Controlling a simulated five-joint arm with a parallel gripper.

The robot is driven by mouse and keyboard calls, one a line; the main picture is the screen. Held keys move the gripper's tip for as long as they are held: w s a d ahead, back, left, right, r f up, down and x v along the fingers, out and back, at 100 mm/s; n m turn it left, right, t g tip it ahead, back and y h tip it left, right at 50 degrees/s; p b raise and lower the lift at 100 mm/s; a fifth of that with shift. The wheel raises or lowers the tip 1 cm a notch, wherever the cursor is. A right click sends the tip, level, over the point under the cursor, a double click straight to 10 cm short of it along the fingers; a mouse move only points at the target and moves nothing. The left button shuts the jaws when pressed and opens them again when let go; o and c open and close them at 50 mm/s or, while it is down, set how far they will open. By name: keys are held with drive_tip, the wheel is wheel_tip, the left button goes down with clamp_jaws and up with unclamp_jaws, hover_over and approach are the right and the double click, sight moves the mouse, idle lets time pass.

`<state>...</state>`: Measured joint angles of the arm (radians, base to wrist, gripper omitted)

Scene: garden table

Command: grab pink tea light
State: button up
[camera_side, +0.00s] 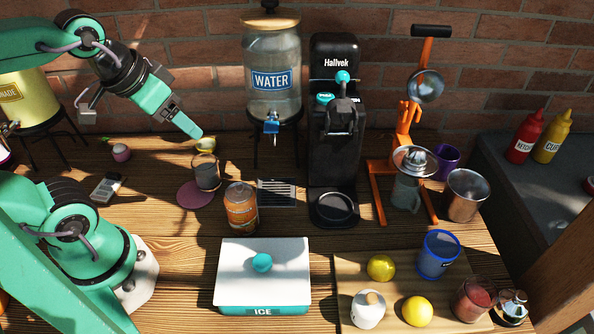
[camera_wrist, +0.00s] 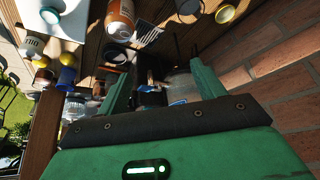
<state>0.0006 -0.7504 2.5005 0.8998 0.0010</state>
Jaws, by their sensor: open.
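A small pink round cup-like thing (camera_side: 121,152) stands at the back left of the table in the side view. It looks like the pink tea light, but it is too small to be sure. My gripper (camera_side: 196,132) is to its right, pointing down and right, clear of it. The jaws are open and empty, and both fingers show in the wrist view (camera_wrist: 160,82). A small yellow cup (camera_side: 205,145) is just below the fingertips in the side view. I cannot make out the pink thing in the wrist view.
A glass cup (camera_side: 206,172), a pink coaster (camera_side: 193,196) and an orange can (camera_side: 241,208) stand in front of the gripper. The water dispenser (camera_side: 272,85) is to its right. The brick wall (camera_side: 190,60) is close behind. A grey remote-like device (camera_side: 107,187) lies at left.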

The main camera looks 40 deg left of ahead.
drive_tip(key=w+a+f+g+y, duration=0.15)
drive_tip(key=w+a, duration=0.25)
drive_tip(key=a, duration=0.5)
drive_tip(key=m+g+h, duration=0.2)
drive_tip(key=m+g, duration=0.1)
drive_tip(key=g, duration=0.1)
approach(122, 154)
drive_tip(key=shift+a+f+y, duration=0.25)
drive_tip(key=shift+a+f, duration=0.6)
drive_tip(key=shift+a, duration=0.05)
drive_tip(key=shift+f, duration=1.25)
